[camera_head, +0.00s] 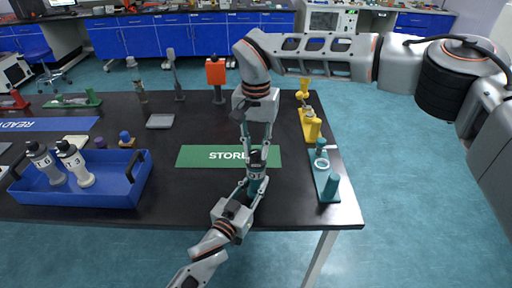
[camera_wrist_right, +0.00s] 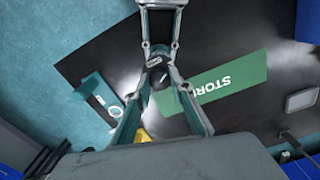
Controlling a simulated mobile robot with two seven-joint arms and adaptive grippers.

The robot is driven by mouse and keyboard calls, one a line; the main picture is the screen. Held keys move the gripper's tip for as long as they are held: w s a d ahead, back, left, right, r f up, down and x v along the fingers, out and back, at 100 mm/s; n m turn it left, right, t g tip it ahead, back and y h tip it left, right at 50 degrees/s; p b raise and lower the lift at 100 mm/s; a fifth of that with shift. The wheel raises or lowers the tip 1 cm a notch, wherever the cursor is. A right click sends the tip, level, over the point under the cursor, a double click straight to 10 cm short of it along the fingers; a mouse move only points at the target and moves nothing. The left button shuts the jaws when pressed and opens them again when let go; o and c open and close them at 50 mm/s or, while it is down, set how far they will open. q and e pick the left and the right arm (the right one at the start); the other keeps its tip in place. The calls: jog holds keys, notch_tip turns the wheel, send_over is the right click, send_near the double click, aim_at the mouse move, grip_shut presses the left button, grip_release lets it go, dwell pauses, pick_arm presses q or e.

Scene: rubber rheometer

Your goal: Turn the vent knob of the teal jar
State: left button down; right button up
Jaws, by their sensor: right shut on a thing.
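The teal jar (camera_head: 256,176) stands upright at the near edge of the green STORE mat (camera_head: 200,156), with a dark top and a pale label. My left gripper (camera_head: 253,183) comes from the near side, its fingers around the jar body. My right gripper (camera_head: 256,150) points down from above, shut on the dark vent knob (camera_head: 256,156) at the jar's top. In the right wrist view the right fingers (camera_wrist_right: 158,76) converge on the dark top of the jar, and the left gripper reaches in from the top. The fingers partly hide the knob and jar.
A blue crate (camera_head: 112,205) with two grey-white bottles stands at the left. A teal rack (camera_head: 322,172) and a yellow rack (camera_head: 308,125) line the right table edge. An orange-topped stand (camera_head: 216,72) is behind. The dark table is clear between crate and jar.

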aim_at(256, 152)
pick_arm(q)
jog(key=shift+f, duration=0.1)
pick_arm(e)
jog(key=shift+m, duration=3.2)
jog(key=o, duration=1.1)
jog(key=shift+o, duration=0.2)
notch_tip(256, 152, up, 12)
pick_arm(q)
jog(key=c, duration=1.6)
grip_release()
